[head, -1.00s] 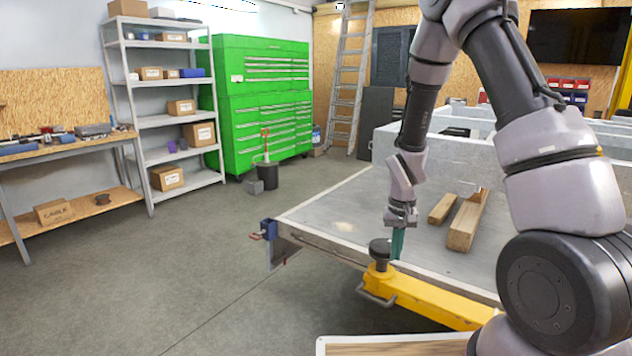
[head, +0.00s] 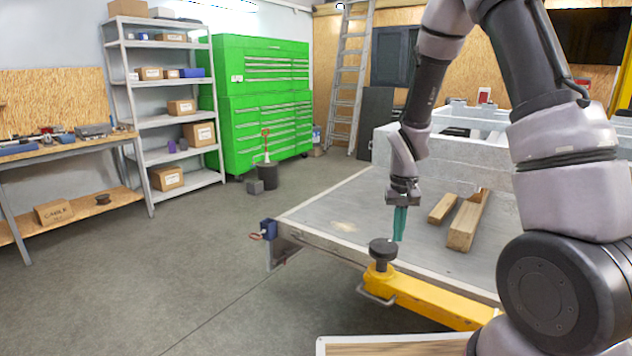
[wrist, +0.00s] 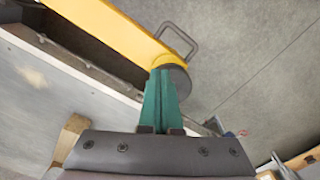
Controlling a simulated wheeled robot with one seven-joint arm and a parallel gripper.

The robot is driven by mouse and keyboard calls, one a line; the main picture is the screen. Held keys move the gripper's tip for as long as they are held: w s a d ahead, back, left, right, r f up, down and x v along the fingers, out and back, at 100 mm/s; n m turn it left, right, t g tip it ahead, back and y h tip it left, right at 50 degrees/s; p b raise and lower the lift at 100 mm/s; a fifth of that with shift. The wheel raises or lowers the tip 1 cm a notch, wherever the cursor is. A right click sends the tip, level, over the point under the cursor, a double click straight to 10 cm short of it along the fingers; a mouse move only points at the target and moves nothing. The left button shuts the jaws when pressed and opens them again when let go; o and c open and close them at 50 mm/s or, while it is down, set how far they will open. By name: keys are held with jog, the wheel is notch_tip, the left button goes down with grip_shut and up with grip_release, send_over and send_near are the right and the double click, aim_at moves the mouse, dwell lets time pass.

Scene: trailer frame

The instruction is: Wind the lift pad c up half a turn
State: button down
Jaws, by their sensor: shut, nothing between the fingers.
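The lift pad (head: 382,250) is a round black disc on a short post at the end of a yellow lift arm (head: 432,299), by the corner of the grey trailer deck. It also shows in the wrist view (wrist: 178,78), partly hidden behind my fingers. I cannot read a letter on it. My gripper (head: 400,238) has green fingers that are shut with nothing between them. It points down, just above and to the right of the pad in the head view. The fingertips look apart from the pad.
The trailer deck (head: 345,222) has a raised grey wall and wooden blocks (head: 466,228) on it. A bent handle (head: 375,296) sticks out by the yellow arm's end. A blue fitting (head: 268,230) sits at the deck corner.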

aim_at(387, 249)
jog(key=a, duration=0.5)
jog(key=shift+w+d+f, duration=0.1)
jog(key=shift+w+f, duration=0.1)
jog(key=shift+f, duration=1.3)
jog(key=shift+w+d+f, duration=0.1)
jog(key=shift+w+f, duration=0.1)
jog(key=shift+f, duration=1.3)
jog(key=shift+w+d, duration=0.1)
jog(key=shift+w, duration=0.1)
jog(key=shift+d, duration=0.15)
jog(key=shift+s+d, duration=0.2)
jog(key=shift+d, duration=0.3)
jog(key=shift+s+d, duration=0.15)
jog(key=shift+d, duration=1.15)
jog(key=shift+w+d, duration=0.15)
jog(key=shift+d, duration=0.05)
